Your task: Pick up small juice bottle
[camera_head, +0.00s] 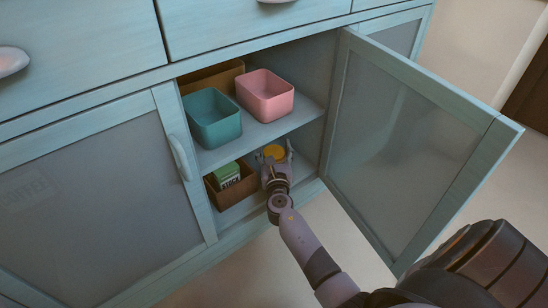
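A small round yellow-orange thing (274,152) is on the lower shelf inside the open cabinet. It may be the top of the small juice bottle, but its lower part is hidden behind my gripper. My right gripper (275,156) reaches into the lower compartment from the front. Its fingers are spread, one on each side of the yellow-orange thing as seen from here. I cannot tell whether they touch it. My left gripper is not in view.
On the lower shelf, a brown box (232,193) holding a green-and-white carton (228,175) stands left of my gripper. The upper shelf holds a teal bin (213,120) and a pink bin (266,95). The open glass door (410,140) stands right of my arm.

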